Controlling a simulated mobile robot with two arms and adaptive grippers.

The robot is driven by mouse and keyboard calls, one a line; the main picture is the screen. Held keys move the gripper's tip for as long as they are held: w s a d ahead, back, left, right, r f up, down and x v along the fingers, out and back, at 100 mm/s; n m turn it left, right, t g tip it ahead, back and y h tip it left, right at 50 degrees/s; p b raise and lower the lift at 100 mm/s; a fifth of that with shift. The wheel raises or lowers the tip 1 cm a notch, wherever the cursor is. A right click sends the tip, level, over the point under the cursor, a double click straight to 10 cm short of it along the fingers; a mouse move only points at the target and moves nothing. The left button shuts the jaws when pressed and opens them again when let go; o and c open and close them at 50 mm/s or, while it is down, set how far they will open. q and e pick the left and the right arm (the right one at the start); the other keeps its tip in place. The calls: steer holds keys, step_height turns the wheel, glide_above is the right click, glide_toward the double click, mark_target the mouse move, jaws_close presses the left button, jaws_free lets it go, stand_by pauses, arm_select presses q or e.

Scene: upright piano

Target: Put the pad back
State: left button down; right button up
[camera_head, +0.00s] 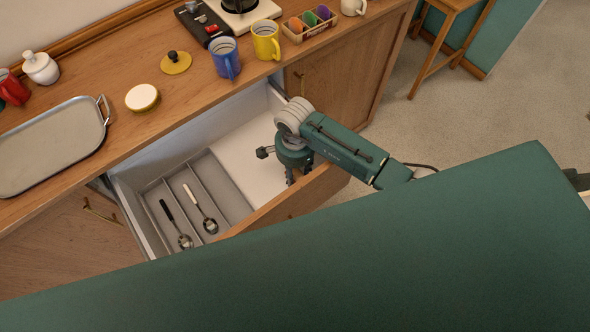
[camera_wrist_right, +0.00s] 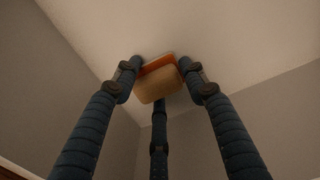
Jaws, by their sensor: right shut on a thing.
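My right gripper (camera_head: 291,176) points down into the right part of the open drawer (camera_head: 240,152). In the right wrist view its three dark fingers close around a small tan and orange pad (camera_wrist_right: 158,84) at their tips. The drawer's pale floor lies beyond the pad; I cannot tell whether the pad touches it. The pad is hidden by the gripper in the head view. A small wooden holder (camera_head: 291,36) with orange, green and purple pieces stands on the counter. My left gripper is not in view.
The drawer's left part has a grey divided tray (camera_head: 151,200) with two spoons. On the counter (camera_head: 128,122) are a blue mug (camera_head: 226,60), a yellow mug (camera_head: 265,42), a metal tray (camera_head: 45,148) and a white-topped round lid (camera_head: 142,97). The drawer front (camera_head: 316,190) rises beside my right gripper.

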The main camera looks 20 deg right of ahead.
mark_target(295, 171)
steer(key=shift+f, duration=0.15)
steer(key=o, duration=1)
step_height(295, 171, up, 12)
steer(key=shift+r+b, duration=0.2)
steer(key=shift+b, duration=0.15)
